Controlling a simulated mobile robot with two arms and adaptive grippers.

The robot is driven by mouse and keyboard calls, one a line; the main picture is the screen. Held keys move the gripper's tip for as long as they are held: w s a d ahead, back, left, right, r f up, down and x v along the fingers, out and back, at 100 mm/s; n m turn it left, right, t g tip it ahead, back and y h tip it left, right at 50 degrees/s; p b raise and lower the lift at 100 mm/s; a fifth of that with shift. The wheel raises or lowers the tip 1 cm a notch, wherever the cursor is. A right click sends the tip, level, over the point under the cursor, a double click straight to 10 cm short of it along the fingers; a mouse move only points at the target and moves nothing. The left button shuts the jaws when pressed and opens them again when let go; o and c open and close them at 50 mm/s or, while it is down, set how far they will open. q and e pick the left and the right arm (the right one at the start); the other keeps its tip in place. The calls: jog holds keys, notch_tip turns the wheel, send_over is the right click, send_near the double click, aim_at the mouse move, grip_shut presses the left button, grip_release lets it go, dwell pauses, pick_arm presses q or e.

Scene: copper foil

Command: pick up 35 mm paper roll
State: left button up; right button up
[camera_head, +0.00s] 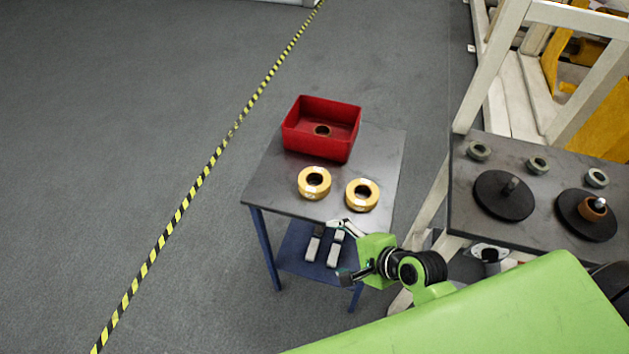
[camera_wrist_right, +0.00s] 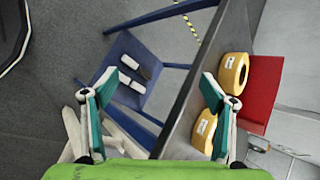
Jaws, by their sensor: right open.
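Two yellow-tan rolls stand on the small table: a left roll (camera_head: 304,182) and a right roll (camera_head: 351,196). I cannot tell which is 35 mm. In the right wrist view, one roll (camera_wrist_right: 231,74) is farther and one (camera_wrist_right: 203,127) nearer, partly behind a finger. My right gripper (camera_head: 345,252) is at the table's near edge, beside and in front of the right roll. Its fingers are spread and empty in the wrist view (camera_wrist_right: 160,82), with the table edge between them. My left gripper is not in view.
A red bin (camera_head: 316,146) with a small brown roll inside stands at the table's (camera_head: 385,145) back. Light blocks (camera_head: 314,246) lie on the blue lower shelf (camera_head: 296,252). A dark bench (camera_head: 540,223) with discs and spindles is at the right. Floor at the left is clear.

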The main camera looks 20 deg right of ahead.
jog(key=w+d+r+m+t, duration=0.1)
jog(key=w+r+m, duration=0.1)
jog(key=m, duration=0.3)
jog(key=w+d+r+m+t, duration=0.1)
jog(key=w+r+m+t, duration=0.1)
jog(key=r+m, duration=0.1)
jog(key=w+d+r+m+t, duration=0.1)
jog(key=w+d+r+m, duration=0.1)
jog(key=m, duration=0.4)
jog(key=shift+w+d+r+m+t, duration=0.1)
jog(key=shift+w+r+m+t, duration=0.2)
jog(key=shift+w+r, duration=0.55)
jog(key=shift+w, duration=0.1)
send_near(310, 176)
jog(key=shift+w+f, duration=0.35)
jog(key=shift+w, duration=0.2)
jog(key=shift+w+f, duration=0.35)
jog(key=shift+w, duration=0.2)
jog(key=shift+a+r+p+x, duration=0.1)
jog(key=shift+a+p+x, duration=0.1)
jog(key=shift+x, duration=1.15)
jog(key=shift+a+r+p+x, duration=0.1)
jog(key=shift+a+p+x, duration=0.1)
jog(key=shift+x, duration=1.1)
jog(key=c, duration=1.3)
